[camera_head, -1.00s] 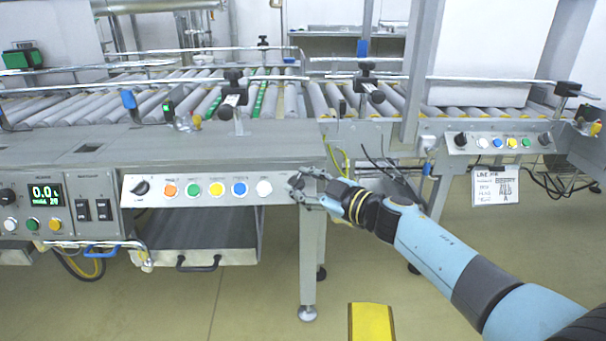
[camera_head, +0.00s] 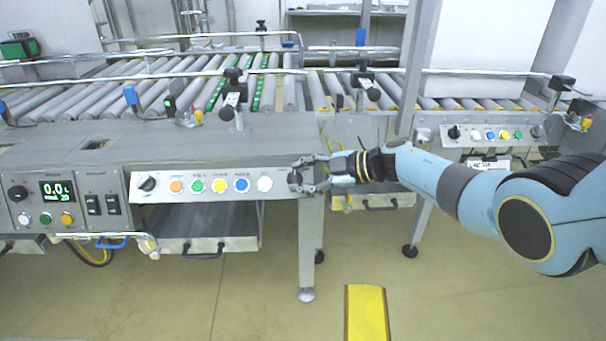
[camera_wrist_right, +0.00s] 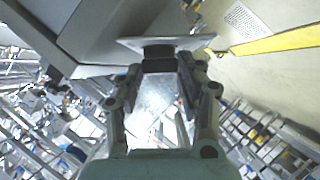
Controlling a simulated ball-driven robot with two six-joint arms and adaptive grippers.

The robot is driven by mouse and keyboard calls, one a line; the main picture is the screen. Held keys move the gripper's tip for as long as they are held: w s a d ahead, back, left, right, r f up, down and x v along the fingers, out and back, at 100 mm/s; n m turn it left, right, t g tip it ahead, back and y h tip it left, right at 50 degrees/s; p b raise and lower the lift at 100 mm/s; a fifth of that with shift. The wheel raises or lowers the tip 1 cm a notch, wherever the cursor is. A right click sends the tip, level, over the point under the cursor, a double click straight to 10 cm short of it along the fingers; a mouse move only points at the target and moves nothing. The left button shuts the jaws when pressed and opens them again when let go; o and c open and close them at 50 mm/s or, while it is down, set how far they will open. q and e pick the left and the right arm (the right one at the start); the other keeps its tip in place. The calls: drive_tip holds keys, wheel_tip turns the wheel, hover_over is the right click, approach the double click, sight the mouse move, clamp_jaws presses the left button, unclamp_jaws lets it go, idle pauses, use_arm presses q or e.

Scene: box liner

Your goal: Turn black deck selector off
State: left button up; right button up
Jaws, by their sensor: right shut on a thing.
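A light grey control panel (camera_head: 208,197) runs along the front of the near conveyor. At its right end sits a black selector knob (camera_head: 295,177), partly covered by my right gripper (camera_head: 305,176). In the right wrist view, the fingers of my right gripper (camera_wrist_right: 163,92) lie on both sides of the black knob (camera_wrist_right: 158,52), shut on it. The knob stands out from a pale plate there. Its pointer direction is hidden. Another black selector knob (camera_head: 147,183) is at the panel's left end, clear of the gripper. My left gripper is not in view.
Orange, green, yellow, blue and white buttons (camera_head: 242,185) sit between the two knobs. A panel with a display (camera_head: 57,191) is at the left. A second button panel (camera_head: 490,134) is at the back right.

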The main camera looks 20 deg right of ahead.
idle(0.5)
drive_tip(key=o, duration=1.1)
drive_tip(key=shift+o, duration=0.2)
drive_tip(key=v, duration=1.2)
